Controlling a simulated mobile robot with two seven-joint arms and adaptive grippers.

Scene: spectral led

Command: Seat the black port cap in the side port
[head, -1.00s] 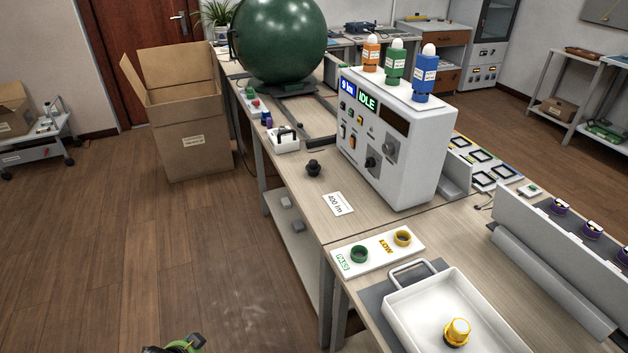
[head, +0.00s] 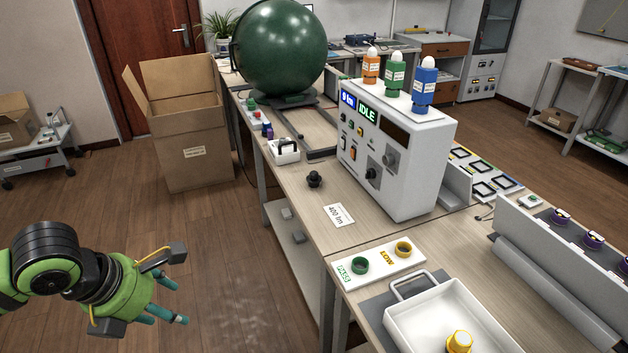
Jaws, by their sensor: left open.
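The black port cap (head: 314,179) stands on the wooden bench, left of the white instrument box and behind the "400 lm" card. The large dark green sphere (head: 270,48) sits at the far end of the bench; no side port can be made out on it from here. My left gripper (head: 172,300) is at the lower left, over the floor, open and empty. It is well to the left of the bench and apart from the cap. My right gripper is not in view.
The instrument box (head: 398,150) reads IDLE and carries several coloured lamps. A PASS/LOW plate (head: 382,262) and a white tray (head: 425,318) with a yellow lamp are in front. An open cardboard box (head: 190,140) stands on the floor. Bench around the cap is clear.

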